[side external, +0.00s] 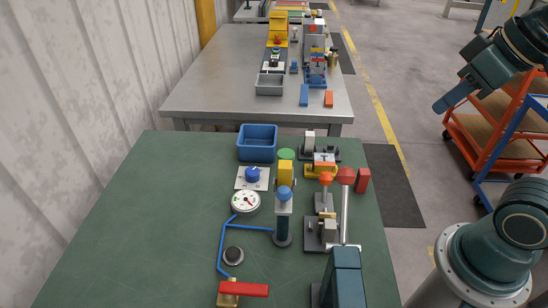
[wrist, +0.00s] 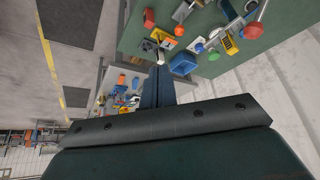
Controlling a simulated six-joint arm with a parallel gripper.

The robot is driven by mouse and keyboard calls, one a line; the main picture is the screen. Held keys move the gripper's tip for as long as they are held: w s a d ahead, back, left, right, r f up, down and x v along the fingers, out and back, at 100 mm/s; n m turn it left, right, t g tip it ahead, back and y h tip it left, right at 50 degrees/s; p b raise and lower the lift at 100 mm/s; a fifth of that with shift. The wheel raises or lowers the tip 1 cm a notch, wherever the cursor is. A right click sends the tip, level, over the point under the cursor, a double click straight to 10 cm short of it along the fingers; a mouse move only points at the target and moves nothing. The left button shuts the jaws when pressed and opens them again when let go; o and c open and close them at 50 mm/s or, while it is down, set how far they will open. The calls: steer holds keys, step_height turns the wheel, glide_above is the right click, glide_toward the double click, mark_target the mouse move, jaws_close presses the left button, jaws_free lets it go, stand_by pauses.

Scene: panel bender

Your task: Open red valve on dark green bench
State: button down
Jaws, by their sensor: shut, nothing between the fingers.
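The red valve is a flat red lever handle (side external: 244,290) on a brass body at the near front of the dark green bench (side external: 150,222). The handle points right, across the line of the blue pipe (side external: 221,240) that rises from the body towards the white gauge. My gripper (side external: 438,107) is shut and empty, up in the air to the right of the bench, well away from the valve. In the wrist view my shut fingers (wrist: 158,68) point past the bench corner (wrist: 128,40). I cannot make out the red valve there.
A blue bin (side external: 257,143) sits at the far edge. The bench's left side is bare. An orange cart (side external: 480,130) stands right.

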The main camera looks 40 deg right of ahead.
steer(key=w+a+r+n+g+y, duration=0.1)
steer(key=w+a+r+n+g, duration=0.15)
steer(key=a+n, duration=0.5)
steer(key=w+a+r+n+g+y, duration=0.1)
steer(key=w+a+n+y, duration=0.3)
steer(key=a, duration=0.6)
steer(key=w+a+r+n+g+h, duration=0.1)
steer(key=w+a+r+n+g, duration=0.1)
steer(key=a+n, duration=0.65)
steer(key=s+a+f+n+g+h, duration=0.1)
steer(key=s+a+f+n+g, duration=0.25)
steer(key=a+n, duration=0.5)
step_height(320, 180, down, 16)
steer(key=a+m, duration=0.1)
steer(key=shift+w+a+f+t, duration=0.15)
steer(key=shift+a+t, duration=0.05)
steer(key=shift+t, duration=0.2)
steer(key=shift+f+m, duration=0.1)
steer(key=shift+m, duration=0.15)
